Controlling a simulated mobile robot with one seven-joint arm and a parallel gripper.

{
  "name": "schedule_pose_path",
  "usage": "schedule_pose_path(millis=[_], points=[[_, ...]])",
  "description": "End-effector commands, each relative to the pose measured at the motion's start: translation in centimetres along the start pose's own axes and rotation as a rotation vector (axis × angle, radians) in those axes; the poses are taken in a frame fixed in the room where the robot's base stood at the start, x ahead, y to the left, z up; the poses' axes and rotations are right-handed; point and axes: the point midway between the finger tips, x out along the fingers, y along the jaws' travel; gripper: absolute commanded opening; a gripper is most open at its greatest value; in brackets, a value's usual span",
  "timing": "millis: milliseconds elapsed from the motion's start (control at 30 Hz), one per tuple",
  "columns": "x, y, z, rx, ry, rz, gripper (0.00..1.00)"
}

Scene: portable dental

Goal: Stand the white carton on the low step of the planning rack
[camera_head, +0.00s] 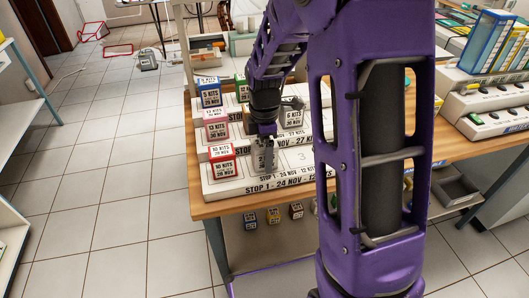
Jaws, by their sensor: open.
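The planning rack (236,186) is a white stepped block on the wooden table, with "STOP 1 - 24 NOV" lettering on its low front step. My gripper (263,166) points down over the low step, just right of a red-and-white carton (222,163) standing there. My gripper is open; its grey fingers look small, and a gap from the step is hard to judge. I cannot make out a plain white carton for certain; my purple arm hides the right part of the rack.
A pink carton (216,126) stands on the middle step and a blue one (209,93) on the upper step, left of my arm. Small cartons (273,215) sit on a shelf under the table.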

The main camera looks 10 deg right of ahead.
Motion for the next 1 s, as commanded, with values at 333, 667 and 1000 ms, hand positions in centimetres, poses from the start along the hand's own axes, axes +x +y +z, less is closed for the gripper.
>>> schedule_pose_path(millis=[333, 667, 1000], points=[[-4.8, 0.1, 0.0, 0.000, 0.000, 0.006, 0.87], [-11.0, 0.1, 0.0, 0.000, 0.000, 0.003, 0.87], [-12.4, 0.0, 0.0, 0.000, 0.000, 0.000, 0.87]])
